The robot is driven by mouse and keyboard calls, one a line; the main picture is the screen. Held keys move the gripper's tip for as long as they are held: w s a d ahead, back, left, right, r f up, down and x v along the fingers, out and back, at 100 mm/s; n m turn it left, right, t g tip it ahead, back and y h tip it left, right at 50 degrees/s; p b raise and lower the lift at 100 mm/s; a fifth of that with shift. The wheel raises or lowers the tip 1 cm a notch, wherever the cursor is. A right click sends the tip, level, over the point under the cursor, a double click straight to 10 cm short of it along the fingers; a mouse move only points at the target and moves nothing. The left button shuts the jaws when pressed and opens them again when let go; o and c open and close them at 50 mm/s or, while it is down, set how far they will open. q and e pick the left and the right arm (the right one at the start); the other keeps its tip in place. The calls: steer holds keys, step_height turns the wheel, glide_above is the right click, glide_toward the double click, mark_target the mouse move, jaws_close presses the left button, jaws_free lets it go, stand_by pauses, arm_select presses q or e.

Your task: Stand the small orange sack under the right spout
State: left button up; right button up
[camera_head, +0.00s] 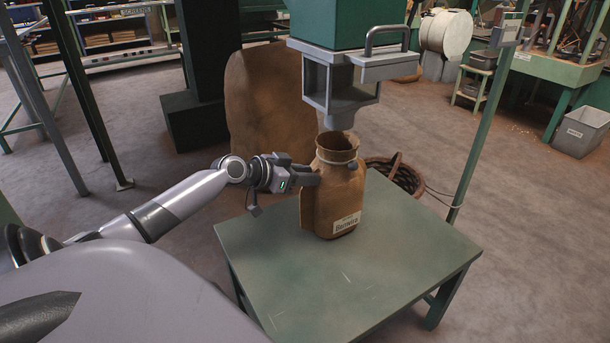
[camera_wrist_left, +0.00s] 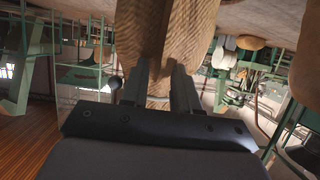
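The small orange-brown sack (camera_head: 345,195) stands upright on the green table (camera_head: 400,280), its round mouth open at the top and a white label low on its front. A grey spout (camera_head: 337,119) hangs just above the sack's mouth, slightly behind it in the picture. It is the only spout in view. My left gripper (camera_head: 312,178) is at the sack's left side. In the left wrist view its two fingers (camera_wrist_left: 160,88) flank a narrow fold of woven sack cloth (camera_wrist_left: 160,45) and look closed on it. My right gripper is not in view.
A green hopper with a grey gate and handle (camera_head: 385,45) is above the table. A large brown sack (camera_head: 265,100) stands behind, a wicker basket (camera_head: 400,174) beyond the table. A thin green post (camera_head: 490,110) rises at the right. The table's front is clear.

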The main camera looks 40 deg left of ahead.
arm_select(q)
steer(key=shift+s+a+r, duration=0.2)
steer(key=shift+s+r, duration=0.1)
steer(key=shift+s, duration=0.3)
steer(key=p+v, duration=0.2)
steer(key=v, duration=0.8)
steer(key=shift+s+r+p, duration=0.15)
steer(key=shift+s+p, duration=0.15)
steer(key=shift+p, duration=0.1)
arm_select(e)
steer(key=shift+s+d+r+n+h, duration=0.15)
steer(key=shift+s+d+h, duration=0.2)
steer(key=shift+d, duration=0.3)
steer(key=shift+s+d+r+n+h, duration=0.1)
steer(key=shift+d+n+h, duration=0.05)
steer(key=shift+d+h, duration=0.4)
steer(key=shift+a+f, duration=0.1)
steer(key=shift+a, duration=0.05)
